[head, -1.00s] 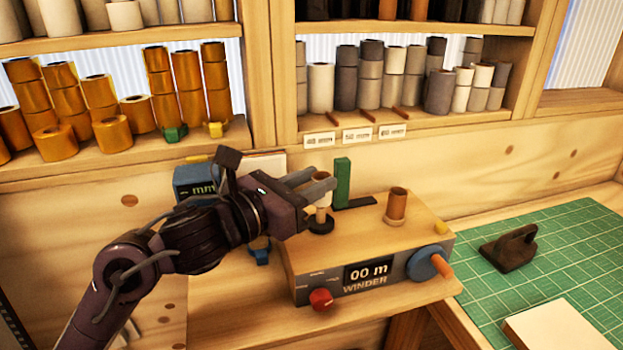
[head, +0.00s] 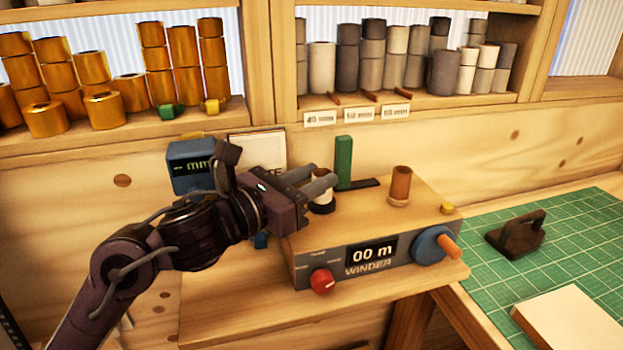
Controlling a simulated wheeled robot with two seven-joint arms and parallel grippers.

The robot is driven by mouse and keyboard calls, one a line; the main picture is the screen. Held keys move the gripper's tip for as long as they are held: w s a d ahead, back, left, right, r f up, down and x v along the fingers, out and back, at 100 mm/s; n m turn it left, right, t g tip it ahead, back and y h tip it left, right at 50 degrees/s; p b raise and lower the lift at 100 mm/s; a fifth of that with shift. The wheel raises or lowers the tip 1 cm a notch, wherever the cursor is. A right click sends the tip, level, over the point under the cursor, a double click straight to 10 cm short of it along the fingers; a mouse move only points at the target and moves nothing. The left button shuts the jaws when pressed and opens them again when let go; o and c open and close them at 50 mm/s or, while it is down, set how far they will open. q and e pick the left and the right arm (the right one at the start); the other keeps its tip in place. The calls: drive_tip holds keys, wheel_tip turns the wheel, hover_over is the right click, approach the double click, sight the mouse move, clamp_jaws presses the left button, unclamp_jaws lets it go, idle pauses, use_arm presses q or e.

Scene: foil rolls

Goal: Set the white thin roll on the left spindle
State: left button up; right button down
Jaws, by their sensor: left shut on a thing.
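The white thin roll (head: 322,199) is between the fingers of my left gripper (head: 322,183), which is shut on it. The roll is at the left spindle of the winder (head: 345,230), just above or touching the black disc at the spindle's base; I cannot tell which. The fingers hide the roll's top and the spindle's upper part. The right spindle position holds a brown core (head: 401,183) standing upright on a pale base. My right gripper is not in view.
A green upright (head: 343,162) stands just behind the left spindle. A red knob (head: 321,281) and a blue crank (head: 431,246) are on the winder's front. A blue box (head: 190,165) is at the left. Shelves of rolls are behind. A green mat (head: 490,285) lies at the right.

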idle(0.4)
use_arm(q)
drive_tip(key=o, duration=1)
drive_tip(key=shift+s+a+f, duration=0.1)
drive_tip(key=shift+s+a, duration=0.15)
drive_tip(key=shift+a, duration=0.05)
drive_tip(key=b+v, duration=0.2)
drive_tip(key=v, duration=0.5)
